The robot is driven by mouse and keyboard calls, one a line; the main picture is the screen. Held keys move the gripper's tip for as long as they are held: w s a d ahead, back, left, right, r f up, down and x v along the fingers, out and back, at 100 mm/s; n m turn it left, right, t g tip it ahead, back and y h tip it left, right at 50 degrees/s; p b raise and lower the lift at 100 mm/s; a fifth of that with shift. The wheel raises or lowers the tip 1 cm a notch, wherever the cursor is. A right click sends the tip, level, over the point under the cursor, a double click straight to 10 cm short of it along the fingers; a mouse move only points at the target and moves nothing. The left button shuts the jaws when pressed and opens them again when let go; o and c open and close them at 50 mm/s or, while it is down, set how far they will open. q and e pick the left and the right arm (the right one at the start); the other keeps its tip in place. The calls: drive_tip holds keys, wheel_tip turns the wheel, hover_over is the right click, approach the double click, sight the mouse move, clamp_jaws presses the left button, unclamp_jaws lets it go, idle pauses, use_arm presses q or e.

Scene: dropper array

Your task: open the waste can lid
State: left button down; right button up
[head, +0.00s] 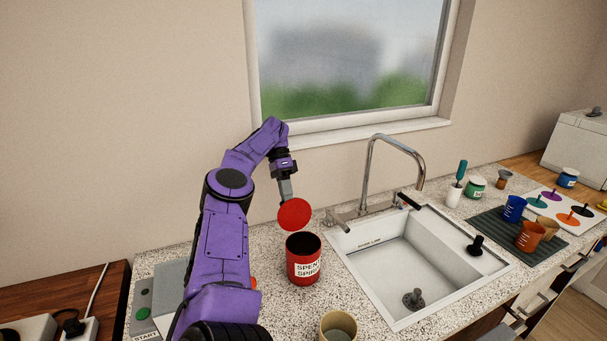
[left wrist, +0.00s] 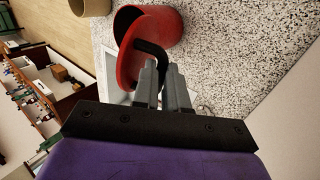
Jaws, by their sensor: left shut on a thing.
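The red waste can (head: 304,266), labelled "SPENT SPIRIT", stands on the speckled counter left of the sink with its dark mouth uncovered. Its round red lid (head: 294,214) is tilted steeply up above the back of the can. My left gripper (head: 287,194) is behind the lid, above the can. In the left wrist view, my left gripper (left wrist: 163,85) is shut on the black curved lid handle (left wrist: 151,56). The lid (left wrist: 130,55) stands at an angle to the mouth of the can (left wrist: 165,25). My right gripper is not in view.
A beige cup (head: 338,324) stands in front of the can. The sink (head: 400,255) and its tall tap (head: 372,165) are to the right. Colored cups stand on a dark ribbed mat (head: 505,235) farther right. A grey panel with a green button (head: 143,313) is at left.

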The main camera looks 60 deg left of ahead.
use_arm(q)
drive_tip(key=shift+s+f, duration=0.1)
drive_tip(key=shift+f, duration=0.15)
drive_tip(key=c, duration=1.2)
unclamp_jaws()
drive_tip(key=shift+a, duration=0.1)
drive_tip(key=shift+o, duration=0.2)
